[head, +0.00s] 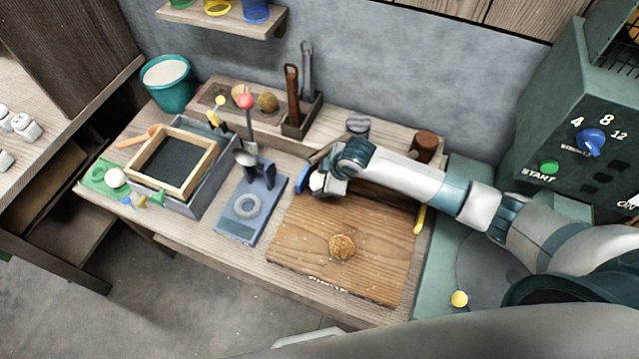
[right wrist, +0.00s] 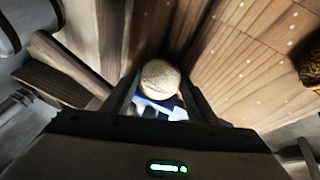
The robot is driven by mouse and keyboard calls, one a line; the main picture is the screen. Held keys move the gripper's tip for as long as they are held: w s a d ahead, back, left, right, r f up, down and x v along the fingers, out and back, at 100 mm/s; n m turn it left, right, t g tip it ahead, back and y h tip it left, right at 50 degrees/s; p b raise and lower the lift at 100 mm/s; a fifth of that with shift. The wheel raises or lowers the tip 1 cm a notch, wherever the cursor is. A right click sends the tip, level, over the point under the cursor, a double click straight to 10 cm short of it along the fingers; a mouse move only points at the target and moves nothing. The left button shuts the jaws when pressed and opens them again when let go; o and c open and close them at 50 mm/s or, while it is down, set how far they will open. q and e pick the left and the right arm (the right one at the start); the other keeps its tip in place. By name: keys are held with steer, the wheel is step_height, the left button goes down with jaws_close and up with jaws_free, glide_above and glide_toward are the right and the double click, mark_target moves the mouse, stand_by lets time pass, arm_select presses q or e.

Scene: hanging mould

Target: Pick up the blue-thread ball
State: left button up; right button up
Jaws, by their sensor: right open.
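A cream ball (right wrist: 160,80) shows in the right wrist view between the two fingers of my right gripper (right wrist: 160,94), with a bit of blue just below it. I cannot tell whether the blue is thread on the ball or something behind it. In the head view my right gripper (head: 325,184) is low over the back left corner of the wooden board, with the pale ball (head: 316,182) partly hidden at its fingers. The gripper is open, its fingers on either side of the ball; contact is not clear. My left gripper is not in view.
A round golden-brown piece (head: 342,247) lies on the wooden board (head: 300,235). A blue plate with a grey ring (head: 247,206) and a framed box (head: 205,170) stand left. A tool holder (head: 301,118) stands behind. The board's front is mostly clear.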

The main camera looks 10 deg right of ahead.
steer(key=shift+c, duration=0.7)
steer(key=c, duration=0.7)
steer(key=shift+r, duration=0.2)
